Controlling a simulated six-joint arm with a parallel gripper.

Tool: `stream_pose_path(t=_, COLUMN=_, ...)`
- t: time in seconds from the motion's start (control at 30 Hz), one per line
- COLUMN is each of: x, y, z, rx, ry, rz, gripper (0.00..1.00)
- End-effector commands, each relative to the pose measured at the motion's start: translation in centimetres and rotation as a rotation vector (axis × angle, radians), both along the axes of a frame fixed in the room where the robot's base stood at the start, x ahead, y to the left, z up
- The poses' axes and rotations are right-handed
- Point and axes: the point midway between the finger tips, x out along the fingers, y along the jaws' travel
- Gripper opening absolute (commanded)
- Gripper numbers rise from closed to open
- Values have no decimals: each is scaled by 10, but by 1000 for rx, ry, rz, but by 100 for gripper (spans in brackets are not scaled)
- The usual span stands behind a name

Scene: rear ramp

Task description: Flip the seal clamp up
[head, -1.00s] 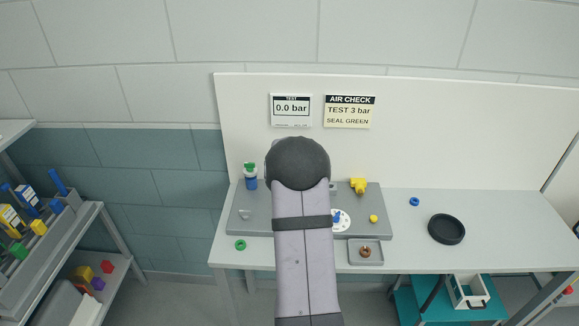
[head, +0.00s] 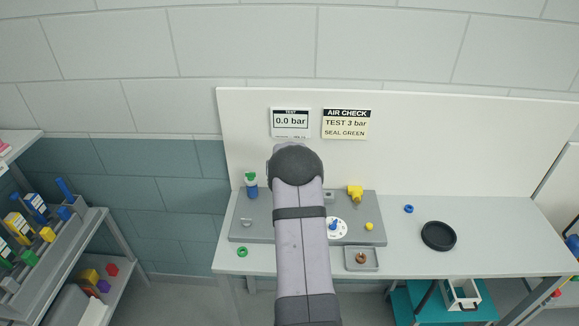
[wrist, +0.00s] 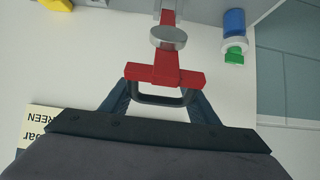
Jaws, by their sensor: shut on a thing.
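The seal clamp (wrist: 168,64) shows in the wrist view as a red lever with a red crossbar and a dark U-shaped handle (wrist: 163,99). A round grey metal disc (wrist: 168,37) sits on the lever beyond the crossbar. My gripper (wrist: 162,96) has its two dark blue fingers at either side of the handle and is shut on the clamp by it. The exact contact is partly hidden by the handle and the gripper body. In the head view my own arm hides the clamp and the gripper.
A blue and green bottle-like part (head: 251,186) stands at the fixture plate's (head: 262,232) left back. A yellow part (head: 355,193) and a white dial (head: 338,229) are to the right. A small tray (head: 372,266) stands in front; a black dish (head: 438,236) lies right. The back panel (head: 440,140) stands behind.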

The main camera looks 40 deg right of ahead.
Motion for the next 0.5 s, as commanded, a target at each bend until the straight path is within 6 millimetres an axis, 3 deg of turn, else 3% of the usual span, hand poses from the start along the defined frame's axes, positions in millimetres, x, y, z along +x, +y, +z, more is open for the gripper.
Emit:
stream_pose_path(t=0.03, x=-2, y=3, z=-8, rx=9, ry=9, rz=1, gripper=14)
stream_pose_path(t=0.5, x=-3, y=4, z=-11, rx=15, ry=15, rz=3, gripper=14)
